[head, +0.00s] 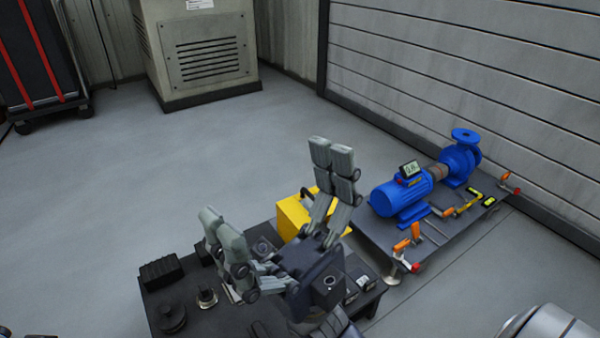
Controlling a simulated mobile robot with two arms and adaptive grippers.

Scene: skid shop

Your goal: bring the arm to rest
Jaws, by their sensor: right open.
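My right gripper (270,182) is in the middle of the head view, above a dark table (190,325). Its grey fingers are spread wide apart, and nothing is between them. Its wrist comes in from the bottom edge. My left gripper is not in view. The gripper hides part of the table top and part of a yellow box (291,216) behind it.
Dark parts, including a ribbed block (162,273), lie on the table. To the right, a blue motor and pump (403,195) sits on a low skid (375,240) with orange-handled clamps. A beige cabinet (200,50) stands at the back. The floor left of the table is clear.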

